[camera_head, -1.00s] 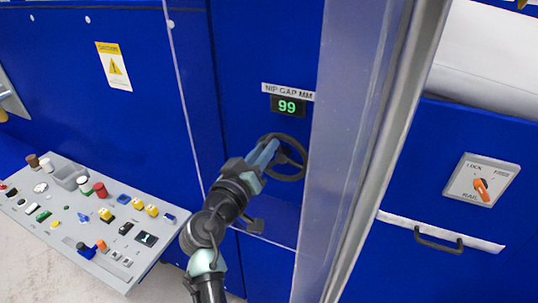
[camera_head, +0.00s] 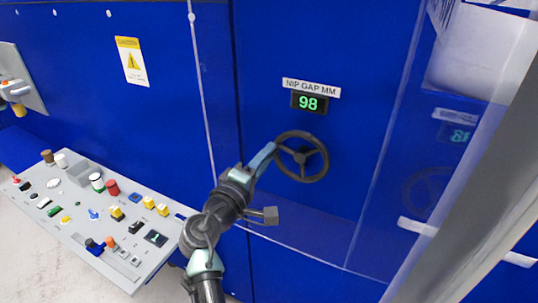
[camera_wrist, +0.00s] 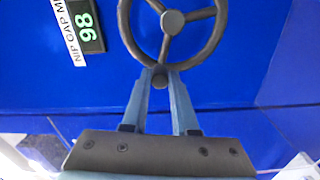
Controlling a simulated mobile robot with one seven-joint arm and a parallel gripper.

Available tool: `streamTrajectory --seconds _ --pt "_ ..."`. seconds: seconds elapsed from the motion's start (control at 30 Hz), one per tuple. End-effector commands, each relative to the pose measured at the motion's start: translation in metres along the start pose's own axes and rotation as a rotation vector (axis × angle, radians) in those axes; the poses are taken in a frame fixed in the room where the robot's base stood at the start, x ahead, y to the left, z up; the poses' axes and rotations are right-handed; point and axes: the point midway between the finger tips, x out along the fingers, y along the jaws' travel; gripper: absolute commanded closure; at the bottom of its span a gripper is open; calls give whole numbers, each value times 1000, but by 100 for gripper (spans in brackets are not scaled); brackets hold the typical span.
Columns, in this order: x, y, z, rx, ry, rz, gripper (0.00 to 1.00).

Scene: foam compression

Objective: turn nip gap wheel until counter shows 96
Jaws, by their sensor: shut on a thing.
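The nip gap wheel (camera_head: 302,157) is a dark three-spoke handwheel on the blue panel. The counter (camera_head: 309,102) above it reads 98 in green under the NIP GAP MM label (camera_head: 311,88). My gripper (camera_head: 270,148) reaches the wheel's left rim from the lower left. In the wrist view the wheel (camera_wrist: 172,22) is partly cut off at the top, and the counter (camera_wrist: 86,26) shows sideways at upper left. My gripper's fingers (camera_wrist: 160,80) are closed around a small knob (camera_wrist: 160,80) at the wheel's rim.
A grey control console (camera_head: 60,210) with several coloured buttons stands at left. A clear panel and a grey post (camera_head: 480,190) stand to the right of the wheel. A yellow warning sign (camera_head: 131,61) is on the blue wall.

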Motion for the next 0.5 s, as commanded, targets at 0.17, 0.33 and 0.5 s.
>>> streamTrajectory --seconds 0.17,0.33,0.5 --pt "0 -12 -1 -171 3 -1 100" --pt "0 -21 0 -333 4 0 100" --pt "0 -30 2 -495 5 -1 100"
